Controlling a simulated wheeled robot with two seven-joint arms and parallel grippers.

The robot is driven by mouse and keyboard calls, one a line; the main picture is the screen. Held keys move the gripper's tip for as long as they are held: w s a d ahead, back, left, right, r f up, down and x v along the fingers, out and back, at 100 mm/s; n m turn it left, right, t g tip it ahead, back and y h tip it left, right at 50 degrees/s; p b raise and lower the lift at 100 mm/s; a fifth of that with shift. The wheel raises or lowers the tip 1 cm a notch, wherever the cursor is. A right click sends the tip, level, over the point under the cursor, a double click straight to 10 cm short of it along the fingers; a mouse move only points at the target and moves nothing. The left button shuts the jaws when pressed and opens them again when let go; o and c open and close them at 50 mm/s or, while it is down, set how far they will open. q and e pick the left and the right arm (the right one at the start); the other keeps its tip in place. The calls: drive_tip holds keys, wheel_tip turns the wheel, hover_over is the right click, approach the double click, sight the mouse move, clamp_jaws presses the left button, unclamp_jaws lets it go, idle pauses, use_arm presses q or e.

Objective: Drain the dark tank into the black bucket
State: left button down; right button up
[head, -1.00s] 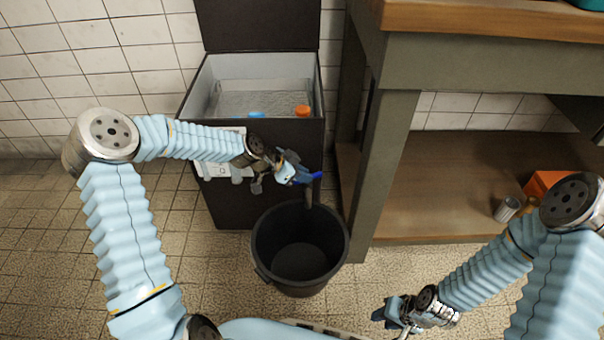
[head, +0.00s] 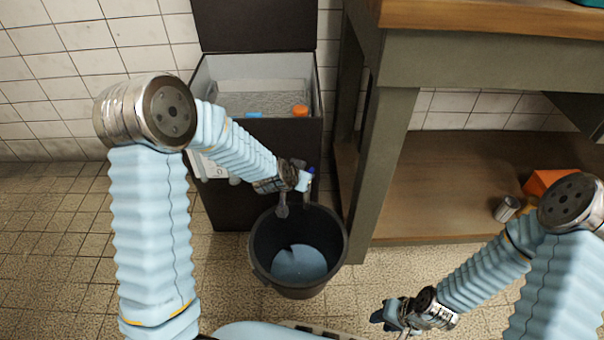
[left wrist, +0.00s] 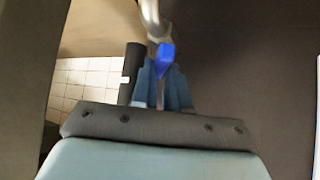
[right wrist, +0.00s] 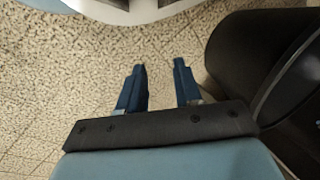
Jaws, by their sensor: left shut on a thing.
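The dark tank (head: 285,140) stands against the tiled wall with its lid up; pale contents and a blue and an orange object show inside. A tap with a blue lever (left wrist: 166,54) and a metal pipe (left wrist: 150,14) is on its front. My left gripper (head: 304,182) is shut on the blue lever. The black bucket (head: 340,245) stands on the floor below the tap, with pale blue liquid (head: 302,264) covering most of its bottom. My right gripper (right wrist: 159,66) is open and empty, low beside the bucket, which also shows in the right wrist view (right wrist: 240,50).
A grey-framed bench (head: 385,170) with a wooden top stands right of the tank. Its lower shelf holds a metal can (head: 506,209) and an orange object (head: 548,182). Tiled floor (head: 50,230) lies open on the left.

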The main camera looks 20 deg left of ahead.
use_arm(q)
drive_tip(key=n+y+p, duration=0.1)
drive_tip(key=n+p, duration=0.1)
drive_tip(key=n+y+p, duration=0.1)
drive_tip(key=y+p, duration=0.1)
drive_tip(key=shift+d+r+n, duration=0.15)
drive_tip(key=shift+r+n, duration=0.25)
drive_tip(key=n+y+p, duration=0.1)
drive_tip(key=p, duration=0.1)
drive_tip(key=n+y+p, duration=0.1)
drive_tip(key=n+p, duration=0.1)
drive_tip(key=p, duration=0.1)
drive_tip(key=n+g+y+p, duration=0.1)
drive_tip(key=p, duration=0.1)
drive_tip(key=shift+d+f+n+y+p, duration=0.1)
drive_tip(key=shift+d+n+y+p, duration=0.2)
drive_tip(key=shift+n, duration=0.1)
drive_tip(key=shift+f+n+g+y+p, duration=0.15)
drive_tip(key=shift+n+g+y+p, duration=0.2)
drive_tip(key=shift+n+p, duration=0.45)
drive_tip(key=shift+d+f+y+p, duration=0.15)
drive_tip(key=shift+y+p, duration=0.1)
drive_tip(key=shift+p, duration=0.15)
drive_tip(key=shift+f, duration=0.1)
drive_tip(key=c, duration=1)
unclamp_jaws()
drive_tip(key=shift+o, duration=0.2)
drive_tip(key=shift+d, duration=0.1)
